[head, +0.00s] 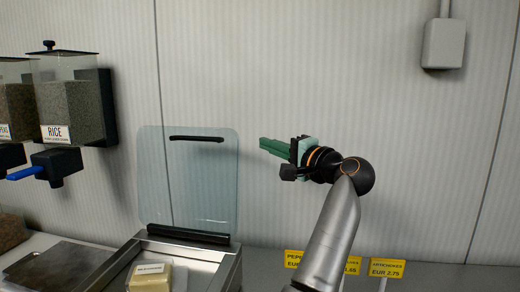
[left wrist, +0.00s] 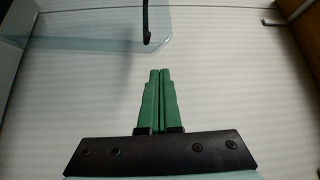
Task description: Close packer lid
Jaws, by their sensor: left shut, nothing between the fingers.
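The packer lid (head: 188,185) is a clear, bluish panel standing open and upright behind the packer. A black handle bar (head: 196,138) runs near its top edge, and a black hinge bar (head: 188,234) is at its bottom. The steel packer body (head: 207,255) shows only in part at the bottom. My left gripper (head: 263,145) has green fingers, shut and empty, pointing left toward the lid, right of its upper edge and apart from it in the picture. In the left wrist view its closed fingertips (left wrist: 160,72) sit below the lid's corner (left wrist: 110,25) and the dark handle (left wrist: 147,22). My right gripper is not in view.
A yellow labelled block (head: 150,281) lies in the packer. Rice and other dispensers (head: 70,110) hang on the wall at left, one with a blue lever (head: 24,173). Yellow price signs (head: 387,268) stand at lower right. A grey wall box (head: 443,43) is at upper right.

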